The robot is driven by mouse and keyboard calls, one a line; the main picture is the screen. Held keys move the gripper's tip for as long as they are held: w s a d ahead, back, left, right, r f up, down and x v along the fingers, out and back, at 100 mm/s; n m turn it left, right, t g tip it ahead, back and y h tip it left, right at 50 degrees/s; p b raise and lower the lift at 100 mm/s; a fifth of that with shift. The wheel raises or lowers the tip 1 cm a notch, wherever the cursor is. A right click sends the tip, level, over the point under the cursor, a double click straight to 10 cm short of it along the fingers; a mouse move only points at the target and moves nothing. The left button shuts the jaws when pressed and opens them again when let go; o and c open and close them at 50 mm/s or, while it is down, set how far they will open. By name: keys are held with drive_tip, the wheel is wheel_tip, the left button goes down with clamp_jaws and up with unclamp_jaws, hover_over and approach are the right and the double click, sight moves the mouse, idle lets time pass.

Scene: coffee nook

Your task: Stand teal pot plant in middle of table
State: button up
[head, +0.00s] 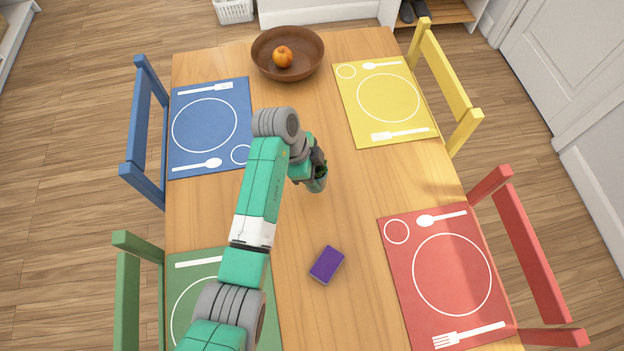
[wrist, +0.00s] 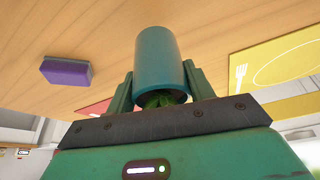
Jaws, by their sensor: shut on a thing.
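The teal pot plant (wrist: 158,62) is between the fingers of my gripper (wrist: 158,82) in the wrist view. The wrist view looks inverted: the pot's closed base points to the table at the top, and green leaves show at the end near my palm. In the head view the pot (head: 319,184) is small and partly hidden by my gripper (head: 312,171). It is over the middle of the wooden table (head: 300,215), between the placemats. The pot appears upright; I cannot tell whether its base touches the table.
A purple sponge-like block (head: 327,264) lies nearer me on the table. A brown bowl (head: 262,63) with an orange fruit (head: 283,56) stands at the far end. Blue (head: 185,152), yellow (head: 360,128), red (head: 398,262) and green (head: 220,262) placemats line the sides. Bare wood surrounds the pot.

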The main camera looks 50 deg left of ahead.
wheel_tip(320, 180, down, 5)
drive_tip(key=shift+a+f+b, duration=0.1)
drive_tip(key=shift+b, duration=0.55)
drive_tip(key=o, duration=1.2)
drive_tip(key=shift+c, duration=0.2)
